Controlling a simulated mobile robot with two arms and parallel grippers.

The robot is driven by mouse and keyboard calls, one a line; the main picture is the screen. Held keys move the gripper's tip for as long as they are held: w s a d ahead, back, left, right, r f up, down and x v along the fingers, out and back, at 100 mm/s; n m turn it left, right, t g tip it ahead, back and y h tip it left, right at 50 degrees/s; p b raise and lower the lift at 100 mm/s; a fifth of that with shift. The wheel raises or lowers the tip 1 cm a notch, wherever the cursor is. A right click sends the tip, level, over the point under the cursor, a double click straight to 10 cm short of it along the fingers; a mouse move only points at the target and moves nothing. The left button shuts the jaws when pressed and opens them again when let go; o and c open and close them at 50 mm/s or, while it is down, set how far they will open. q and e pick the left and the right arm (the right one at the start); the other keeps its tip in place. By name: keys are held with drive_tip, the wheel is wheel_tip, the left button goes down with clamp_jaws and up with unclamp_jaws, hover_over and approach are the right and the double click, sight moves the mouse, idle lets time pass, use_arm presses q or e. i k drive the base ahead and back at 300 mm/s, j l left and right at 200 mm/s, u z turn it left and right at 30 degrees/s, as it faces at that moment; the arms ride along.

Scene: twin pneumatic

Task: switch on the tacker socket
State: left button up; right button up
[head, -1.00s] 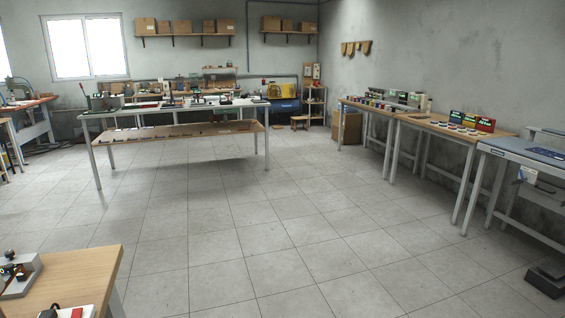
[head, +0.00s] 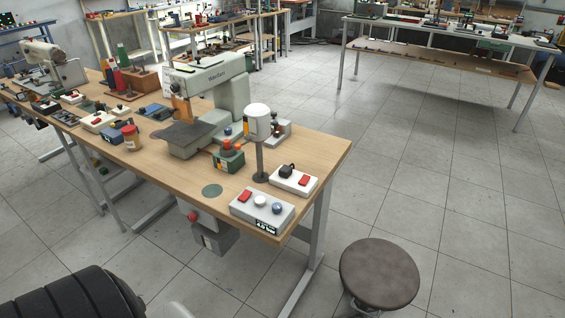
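A white socket box (head: 293,180) with a red rocker switch and a black plug lies near the right end of the wooden workbench (head: 325,150). Another white box (head: 99,122) with a red switch lies further left on the same bench. I cannot tell which one is the tacker's socket, nor the switch positions. A pale green machine (head: 217,88) with lettering on its arm stands mid-bench. A white box (head: 262,207) with a red switch, knobs and a pressure display reading about 4.0 bar sits at the front right corner. Neither of my grippers is in view.
A white-capped post (head: 259,125) stands behind the front boxes, with a green box (head: 228,160) and a jar (head: 131,137) to its left. A round brown stool (head: 380,273) stands right of the bench.

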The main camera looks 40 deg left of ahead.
sight(305, 178)
drive_tip(key=u, duration=1.1)
